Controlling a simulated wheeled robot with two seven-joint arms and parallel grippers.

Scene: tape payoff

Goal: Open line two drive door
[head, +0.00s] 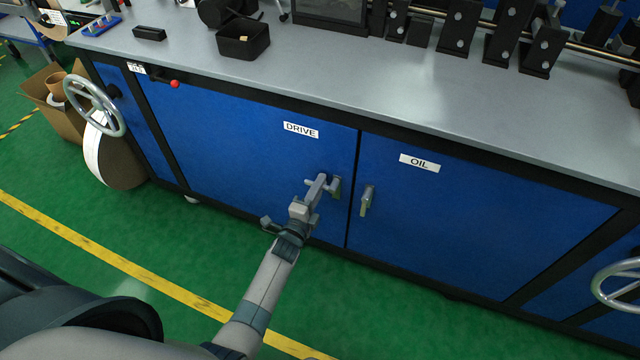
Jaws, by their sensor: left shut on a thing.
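The blue drive door (240,140) has a white label reading DRIVE and sits in the front of the long machine cabinet. It looks closed, level with the frame. Its handle (335,186) is near the door's right edge. My left gripper (325,184) is at this handle and shut on it; the fingers partly hide it. My right gripper is not in view.
The blue oil door (480,210), with its own handle (366,200), is just to the right. Handwheels stand at the left (95,107) and right (620,284). A cardboard box (50,105) is on the floor at left. The green floor in front is clear.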

